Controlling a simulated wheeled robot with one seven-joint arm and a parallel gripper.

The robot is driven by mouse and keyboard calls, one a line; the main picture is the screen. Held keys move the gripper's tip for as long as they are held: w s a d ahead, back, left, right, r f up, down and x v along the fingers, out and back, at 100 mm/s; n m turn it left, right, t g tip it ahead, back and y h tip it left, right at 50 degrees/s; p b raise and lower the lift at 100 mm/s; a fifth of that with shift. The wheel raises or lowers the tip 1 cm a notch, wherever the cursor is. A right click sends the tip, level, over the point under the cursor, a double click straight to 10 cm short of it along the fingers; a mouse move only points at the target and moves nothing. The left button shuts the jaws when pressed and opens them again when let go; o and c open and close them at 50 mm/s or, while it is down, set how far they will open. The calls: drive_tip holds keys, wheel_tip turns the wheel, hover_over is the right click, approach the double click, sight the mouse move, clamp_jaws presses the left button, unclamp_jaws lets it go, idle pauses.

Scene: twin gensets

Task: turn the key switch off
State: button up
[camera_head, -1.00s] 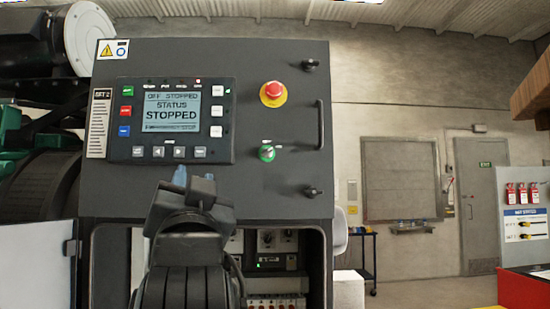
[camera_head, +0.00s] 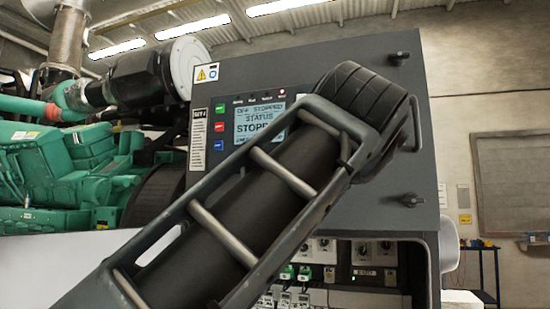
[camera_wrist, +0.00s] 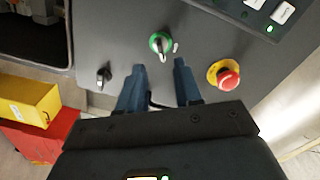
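The key switch (camera_wrist: 160,44), a green round collar with a metallic key, is on the dark panel in the wrist view. The arm hides it in the head view. My gripper (camera_wrist: 159,66) has two blue fingers, spread apart with nothing between them. The key switch lies just beyond the fingertips, roughly centred on the gap; I cannot tell the exact distance. The display (camera_head: 259,122) on the control cabinet (camera_head: 385,210) is partly covered by my arm; "OFF STOPPED" and "STATUS" can be read.
A red emergency stop button (camera_wrist: 228,79) on a yellow base sits right of the fingers in the wrist view. A black latch (camera_wrist: 103,76) is to their left. A yellow box (camera_wrist: 29,105) stands at the left. The green genset (camera_head: 60,165) is left of the cabinet.

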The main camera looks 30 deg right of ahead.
drive_tip(key=p+x, duration=0.1)
drive_tip(key=x, duration=0.6)
clamp_jaws()
idle(0.4)
